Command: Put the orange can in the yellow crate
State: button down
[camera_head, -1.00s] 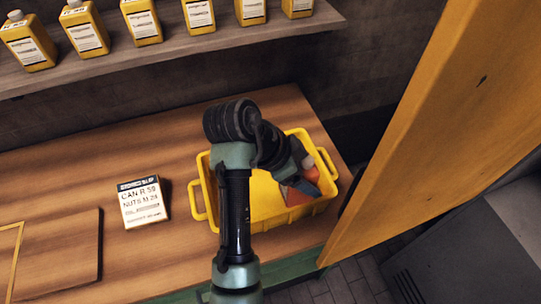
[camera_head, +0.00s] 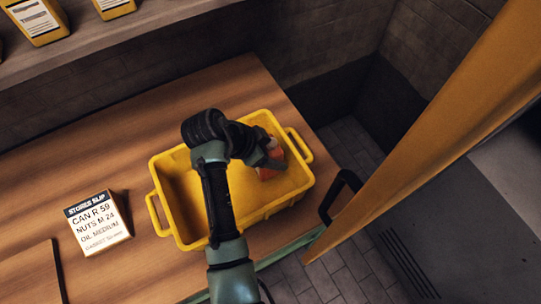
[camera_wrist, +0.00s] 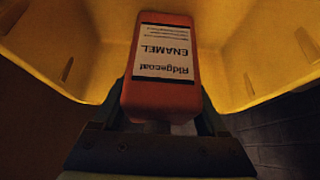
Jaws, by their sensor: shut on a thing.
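The orange can (camera_wrist: 160,105), with a white and black label reading "Ridgecoat ENAMEL", is held between my gripper's fingers (camera_wrist: 165,122) in the wrist view. In the head view my gripper (camera_head: 271,160) is over the right part of the yellow crate (camera_head: 178,225), with a bit of the orange can (camera_head: 265,173) showing beside it. The yellow crate's walls (camera_wrist: 85,45) surround the can in the wrist view. My arm hides part of the crate's inside, and I cannot tell whether the can touches its floor.
The crate stands near the right end of the wooden bench (camera_head: 115,155). A stores slip (camera_head: 98,222) stands left of it. A yellow panel with a black handle (camera_head: 338,197) is close on the right. Yellow bottles (camera_head: 35,18) line a shelf above.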

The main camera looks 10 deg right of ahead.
jog(key=shift+f, duration=1.2)
jog(key=shift+f, duration=0.1)
